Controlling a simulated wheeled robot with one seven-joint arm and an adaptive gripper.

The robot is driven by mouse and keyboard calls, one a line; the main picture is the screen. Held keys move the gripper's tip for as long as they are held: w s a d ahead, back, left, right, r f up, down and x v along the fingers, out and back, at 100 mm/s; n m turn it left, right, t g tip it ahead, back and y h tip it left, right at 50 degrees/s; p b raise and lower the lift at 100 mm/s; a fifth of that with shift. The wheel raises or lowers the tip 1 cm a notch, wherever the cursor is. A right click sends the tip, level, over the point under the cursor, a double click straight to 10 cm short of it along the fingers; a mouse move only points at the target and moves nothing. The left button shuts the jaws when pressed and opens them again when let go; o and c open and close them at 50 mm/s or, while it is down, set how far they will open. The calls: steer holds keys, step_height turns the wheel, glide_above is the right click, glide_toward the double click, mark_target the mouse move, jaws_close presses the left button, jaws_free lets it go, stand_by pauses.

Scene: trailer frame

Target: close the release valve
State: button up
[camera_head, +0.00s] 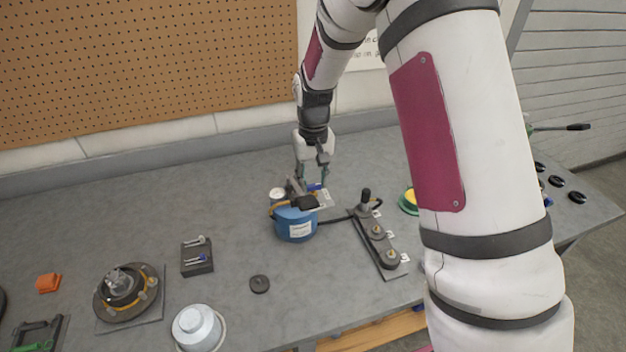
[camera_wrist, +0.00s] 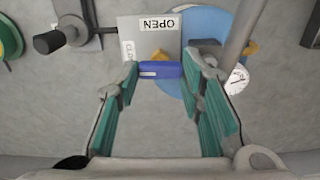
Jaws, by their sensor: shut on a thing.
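The release valve has a blue handle (camera_wrist: 160,70) with a small yellow piece behind it, seen in the wrist view. My gripper (camera_head: 311,184) reaches down over the tank's back right side. In the wrist view my gripper (camera_wrist: 162,72) has its green-padded fingers on both ends of the blue handle, shut on it. The pointer's exact setting is unclear.
A dial gauge (camera_wrist: 237,80) and a grey pipe are close to the right finger. A black hose runs from the tank to a valve manifold (camera_head: 378,238) at right. A black disc (camera_head: 260,284) and a small stand (camera_head: 197,257) lie in front. The back left of the bench is clear.

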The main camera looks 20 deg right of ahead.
mark_target(314, 185)
steer(key=shift+s+f, duration=0.1)
steer(key=shift+s, duration=0.05)
stand_by(0.4)
steer(key=o, duration=1.2)
steer(key=shift+c, duration=0.2)
steer(key=shift+a, duration=0.1)
steer(key=shift+w+r, duration=0.2)
steer(key=shift+r, duration=0.4)
steer(key=r, duration=0.6)
steer(key=shift+s+d+r, duration=0.15)
steer(key=shift+d+r, duration=0.05)
steer(key=shift+r, duration=0.2)
